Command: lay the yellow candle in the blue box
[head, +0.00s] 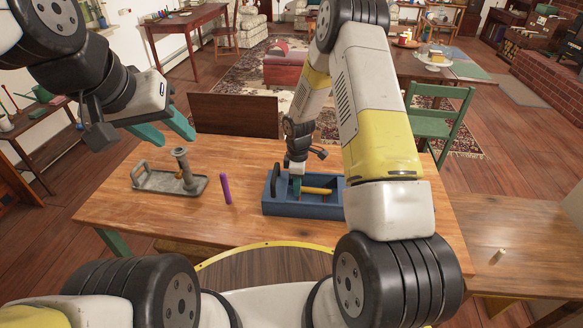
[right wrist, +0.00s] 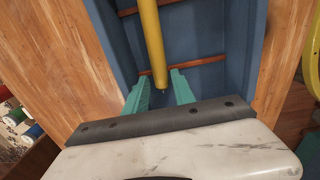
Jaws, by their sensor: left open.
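The yellow candle (head: 318,191) lies lengthwise within the walls of the blue box (head: 291,209) on the wooden table. In the right wrist view the candle (right wrist: 152,45) passes over thin brown strips inside the box (right wrist: 232,80); whether it rests on them or on the floor I cannot tell. My right gripper (head: 297,184) reaches down into the box's left end. Its teal fingers (right wrist: 160,82) are apart, one either side of the candle's near end, with gaps showing. My left gripper (head: 174,132) is open and empty, above the table's back left.
A grey tray (head: 150,183) with a candle holder (head: 182,165) is further left. A small pale peg (head: 499,255) is on a side table at right. The table's front left is clear.

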